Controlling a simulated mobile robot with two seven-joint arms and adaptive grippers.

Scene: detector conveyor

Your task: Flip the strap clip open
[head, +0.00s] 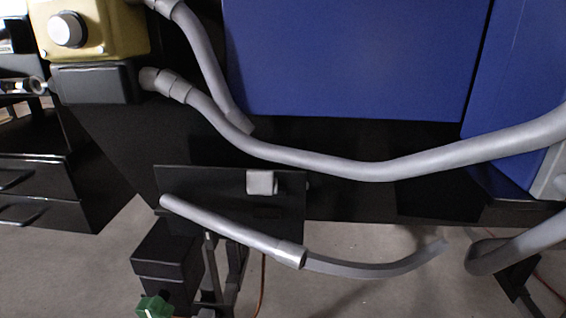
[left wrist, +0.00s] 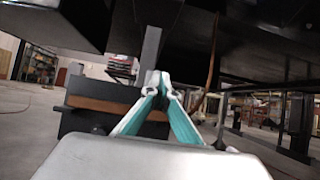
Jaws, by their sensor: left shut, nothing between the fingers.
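A small light-grey block (head: 262,182) sits on a dark plate (head: 180,178) in the lower middle of the head view; it may be the strap clip, but I cannot tell for sure. A grey tube (head: 230,232) lies slanted across the front of the plate, below the block. My left gripper (left wrist: 161,78) shows in the left wrist view with teal-lined fingers meeting at the tips, shut and empty. No clip can be made out at its fingertips.
Grey hoses (head: 375,171) cross in front of the blue panels (head: 350,60). A yellow box with a white knob (head: 66,29) is at upper left. In the left wrist view, a dark box with a brown band (left wrist: 98,104) stands beyond the fingers, under dark overhead structure (left wrist: 270,35).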

